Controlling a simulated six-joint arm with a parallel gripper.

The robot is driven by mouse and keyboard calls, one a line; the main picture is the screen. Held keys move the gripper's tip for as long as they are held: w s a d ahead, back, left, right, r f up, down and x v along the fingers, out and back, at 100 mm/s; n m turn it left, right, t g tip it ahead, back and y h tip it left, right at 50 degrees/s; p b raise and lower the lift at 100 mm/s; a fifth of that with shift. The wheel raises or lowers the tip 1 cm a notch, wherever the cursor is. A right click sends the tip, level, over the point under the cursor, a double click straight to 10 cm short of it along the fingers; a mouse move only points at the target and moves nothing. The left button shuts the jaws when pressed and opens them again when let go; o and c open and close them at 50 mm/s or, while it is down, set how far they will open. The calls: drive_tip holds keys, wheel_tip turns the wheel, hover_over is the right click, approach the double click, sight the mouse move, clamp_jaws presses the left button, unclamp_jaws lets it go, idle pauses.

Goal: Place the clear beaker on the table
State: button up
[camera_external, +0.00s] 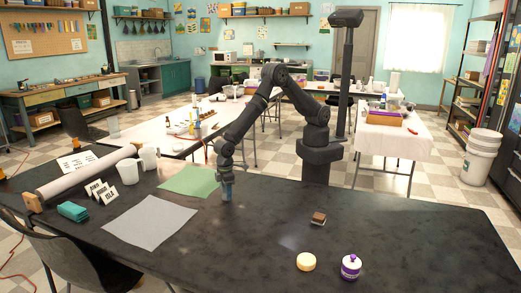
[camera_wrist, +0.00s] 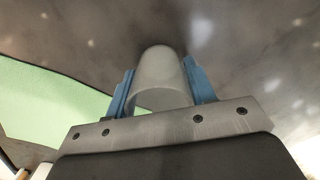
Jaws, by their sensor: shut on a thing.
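In the wrist view, a translucent whitish beaker (camera_wrist: 160,72) sits between the two blue fingers of my gripper (camera_wrist: 160,88). The fingers press on its left and right sides. In the external view, my gripper (camera_external: 227,190) points down at the dark table (camera_external: 270,240), close to its surface, just right of the green sheet. I cannot make out the beaker there, and I cannot tell whether it touches the table.
A green sheet (camera_external: 188,181) and a grey sheet (camera_external: 150,222) lie left of my gripper.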

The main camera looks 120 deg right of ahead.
drive_tip(key=shift+f, duration=0.15)
drive_tip(key=o, duration=1)
wheel_tip(320, 180, up, 12)
drive_tip(key=shift+r, duration=0.2)
